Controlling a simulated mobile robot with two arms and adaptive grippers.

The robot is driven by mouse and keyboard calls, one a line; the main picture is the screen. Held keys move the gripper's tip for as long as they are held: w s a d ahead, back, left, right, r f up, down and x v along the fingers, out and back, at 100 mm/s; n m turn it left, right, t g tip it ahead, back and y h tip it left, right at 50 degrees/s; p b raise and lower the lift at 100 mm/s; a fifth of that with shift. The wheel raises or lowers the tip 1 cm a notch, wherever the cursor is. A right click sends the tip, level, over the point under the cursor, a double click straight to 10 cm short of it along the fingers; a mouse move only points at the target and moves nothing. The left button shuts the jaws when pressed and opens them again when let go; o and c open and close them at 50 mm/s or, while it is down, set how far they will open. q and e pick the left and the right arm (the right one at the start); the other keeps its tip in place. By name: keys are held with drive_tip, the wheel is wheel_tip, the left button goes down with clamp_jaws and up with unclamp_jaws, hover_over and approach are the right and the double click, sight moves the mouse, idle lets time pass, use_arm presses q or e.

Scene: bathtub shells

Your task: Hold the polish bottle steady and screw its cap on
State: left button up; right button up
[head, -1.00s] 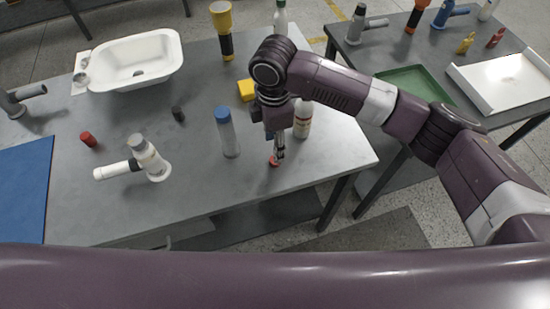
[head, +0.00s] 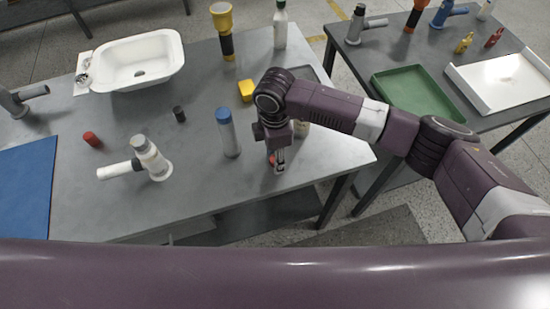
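A small red cap (head: 271,158) lies on the grey table near its front edge, partly hidden by my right gripper (head: 279,166). That gripper points down right at the cap; whether its fingers are open or closed on it is too small to tell. A pale bottle (head: 303,129), likely the polish bottle, stands just behind the gripper. My arm hides most of it, including its top. My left gripper is not in view.
A grey bottle with a blue top (head: 229,133) stands left of the gripper. A yellow block (head: 246,90), black cap (head: 179,115), another red cap (head: 92,139) and white pipe fitting (head: 148,160) are spread leftward. A white basin (head: 139,58) sits behind. The front middle is clear.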

drive_tip(key=shift+c, duration=0.7)
drive_tip(key=c, duration=0.7)
drive_tip(key=shift+o, duration=0.2)
drive_tip(key=shift+r, duration=0.1)
wheel_tip(320, 180, up, 20)
drive_tip(key=b, duration=0.2)
